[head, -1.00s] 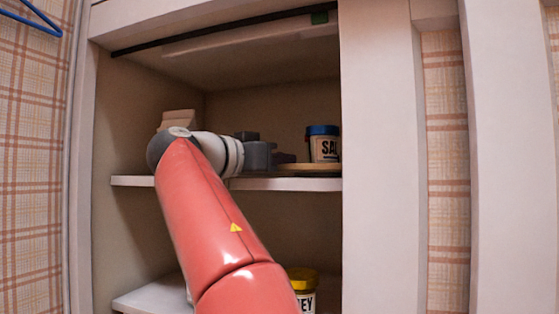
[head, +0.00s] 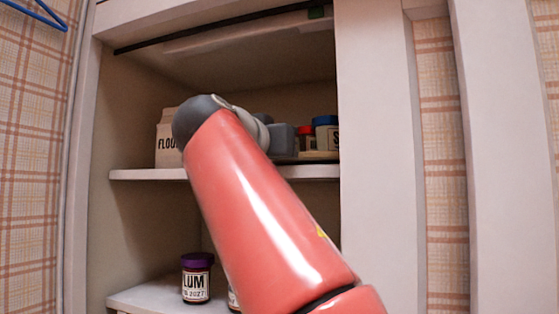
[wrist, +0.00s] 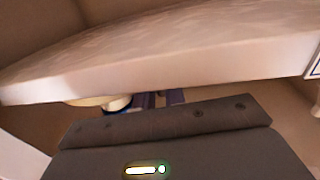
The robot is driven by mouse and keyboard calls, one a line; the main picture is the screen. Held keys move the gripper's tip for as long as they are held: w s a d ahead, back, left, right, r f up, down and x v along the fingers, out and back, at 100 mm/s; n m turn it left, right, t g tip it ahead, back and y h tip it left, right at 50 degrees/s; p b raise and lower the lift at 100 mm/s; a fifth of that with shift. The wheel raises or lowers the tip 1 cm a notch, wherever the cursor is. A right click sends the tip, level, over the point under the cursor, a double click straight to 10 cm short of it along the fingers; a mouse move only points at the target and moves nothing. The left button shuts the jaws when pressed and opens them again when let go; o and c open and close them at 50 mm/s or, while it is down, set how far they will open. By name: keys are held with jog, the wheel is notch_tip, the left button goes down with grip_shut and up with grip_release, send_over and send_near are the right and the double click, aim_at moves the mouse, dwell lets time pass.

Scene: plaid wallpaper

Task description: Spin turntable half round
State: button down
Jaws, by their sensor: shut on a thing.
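The turntable (head: 318,156) is a thin tan disc on the middle shelf; only a sliver shows beside the cabinet's right edge. A blue-lidded jar (head: 326,133) and a red-lidded jar (head: 305,138) stand on it. My gripper (head: 284,142) reaches in from the left at the turntable's height; its fingertips are hidden in the head view. In the wrist view, which looks upside down, the dark fingers (wrist: 160,97) are shut close beside the turntable's pale rim (wrist: 85,101). They appear to hold the turntable, but the exact contact is hidden.
A flour carton (head: 168,140) stands left on the middle shelf (head: 150,174), partly behind my arm. A purple-lidded jar (head: 197,278) stands on the lower shelf, with another jar mostly hidden beside it. The cabinet's right upright (head: 380,160) bounds the opening.

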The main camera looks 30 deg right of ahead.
jog(key=shift+s+f+n+t+y+b, duration=0.1)
jog(key=shift+s+n+t+y+b, duration=0.35)
jog(key=shift+s+n+t+y, duration=0.45)
jog(key=shift+s+d, duration=0.15)
jog(key=shift+s, duration=0.15)
jog(key=c, duration=1.6)
grip_release()
jog(key=b+v, duration=0.1)
jog(key=v, duration=0.7)
jog(key=shift+d, duration=0.1)
